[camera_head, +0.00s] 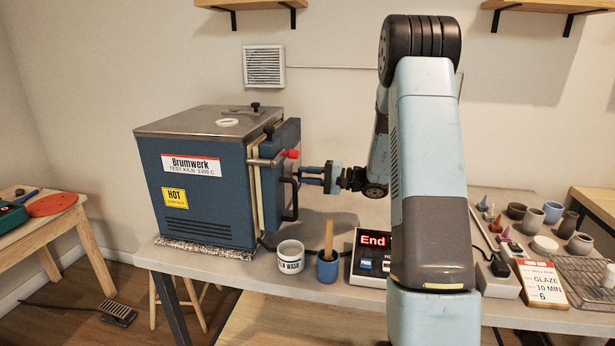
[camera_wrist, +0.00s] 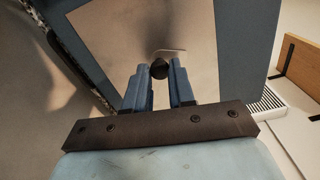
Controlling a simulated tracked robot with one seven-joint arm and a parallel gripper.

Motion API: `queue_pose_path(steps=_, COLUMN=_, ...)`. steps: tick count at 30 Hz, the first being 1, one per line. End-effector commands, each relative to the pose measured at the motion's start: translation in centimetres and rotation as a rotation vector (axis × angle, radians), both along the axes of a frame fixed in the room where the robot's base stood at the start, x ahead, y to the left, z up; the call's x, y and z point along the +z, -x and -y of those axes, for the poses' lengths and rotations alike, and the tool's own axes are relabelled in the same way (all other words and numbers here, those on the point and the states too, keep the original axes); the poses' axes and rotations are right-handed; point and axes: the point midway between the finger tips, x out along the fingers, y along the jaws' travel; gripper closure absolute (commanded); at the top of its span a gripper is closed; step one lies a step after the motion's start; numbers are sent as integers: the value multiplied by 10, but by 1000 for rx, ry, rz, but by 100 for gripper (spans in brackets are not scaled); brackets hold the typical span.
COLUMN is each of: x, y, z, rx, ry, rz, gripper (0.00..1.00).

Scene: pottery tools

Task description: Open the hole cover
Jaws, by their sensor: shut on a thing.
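The blue kiln (camera_head: 205,195) stands on the left of the table, its door (camera_head: 284,135) on the right side. My gripper (camera_head: 304,175) reaches the door's outer face from the right, level with the floor. In the wrist view, my gripper's fingers (camera_wrist: 159,82) are closed around a small black knob (camera_wrist: 159,67) on the door's pale panel (camera_wrist: 125,45). A thin pale edge shows behind the knob. The hole cover itself cannot be clearly told apart; the fingers and knob hide that spot in the head view.
A red-tipped latch (camera_head: 291,154) and a black door handle (camera_head: 291,200) are close to my gripper. A white cup (camera_head: 290,258), a blue cup with a wooden tool (camera_head: 327,268) and a controller reading "End" (camera_head: 368,262) stand below. Pots crowd the right side.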

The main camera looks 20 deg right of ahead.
Motion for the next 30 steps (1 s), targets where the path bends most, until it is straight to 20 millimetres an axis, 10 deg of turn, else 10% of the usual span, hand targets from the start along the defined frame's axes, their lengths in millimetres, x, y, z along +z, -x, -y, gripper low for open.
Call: queue_pose_path(steps=30, x=10, y=19, z=-10, rx=1, ry=-468, rz=-826, gripper=100)
